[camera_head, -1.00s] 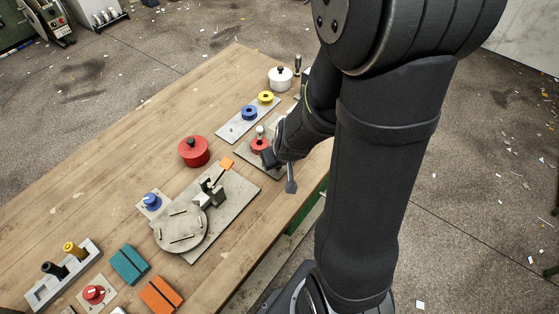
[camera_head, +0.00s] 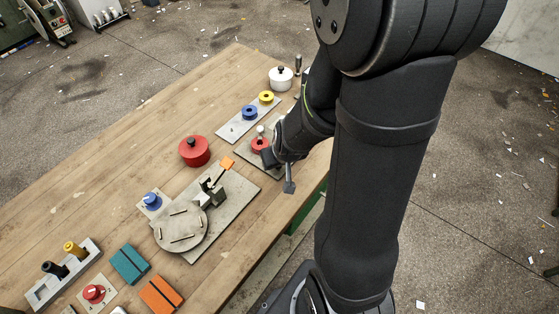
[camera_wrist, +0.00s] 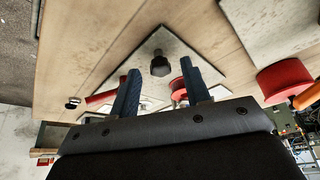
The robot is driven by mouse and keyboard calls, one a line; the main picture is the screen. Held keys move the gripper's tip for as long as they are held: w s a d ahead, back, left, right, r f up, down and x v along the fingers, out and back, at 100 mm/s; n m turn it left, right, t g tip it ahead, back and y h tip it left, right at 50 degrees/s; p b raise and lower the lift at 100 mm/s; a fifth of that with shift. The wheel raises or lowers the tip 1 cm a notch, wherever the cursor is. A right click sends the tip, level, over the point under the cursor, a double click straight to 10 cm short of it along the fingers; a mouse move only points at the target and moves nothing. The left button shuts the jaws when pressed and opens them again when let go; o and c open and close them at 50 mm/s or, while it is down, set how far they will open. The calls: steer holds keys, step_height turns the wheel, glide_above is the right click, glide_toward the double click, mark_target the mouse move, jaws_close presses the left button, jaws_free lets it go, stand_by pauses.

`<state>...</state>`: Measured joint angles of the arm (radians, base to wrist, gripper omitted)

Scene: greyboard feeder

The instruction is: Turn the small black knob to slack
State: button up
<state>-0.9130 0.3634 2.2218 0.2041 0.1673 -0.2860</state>
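The small black knob (camera_wrist: 160,66) stands on a pale grey plate (camera_wrist: 178,42) in the wrist view. It appears between the two blue-grey fingertips of my gripper (camera_wrist: 160,68), with a clear gap on each side. My gripper is open and empty. How far the knob lies beyond the fingertips is hard to tell. In the head view my gripper (camera_head: 279,173) is low over the right edge of the table, and I cannot make out this knob there. No slack marking is readable.
Beside my gripper is a grey plate (camera_head: 246,155) with a red round part (camera_head: 260,145). A red lidded pot (camera_head: 194,151), an orange-tipped lever (camera_head: 227,162) and a round grey turntable (camera_head: 180,230) stand to its left. Bare wood (camera_head: 130,150) lies on the table's far left side.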

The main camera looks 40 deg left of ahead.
steer(key=shift+r, duration=0.1)
steer(key=v, duration=1.7)
steer(key=shift+w+r, duration=0.1)
steer(key=shift+r, duration=0.05)
steer(key=a+n+h, duration=0.8)
steer(key=a+n, duration=0.4)
steer(key=a, duration=0.1)
steer(key=x, duration=1.7)
steer(key=shift+a+f, duration=0.15)
steer(key=shift+f, duration=0.2)
steer(key=shift+g, duration=0.3)
jaws_close()
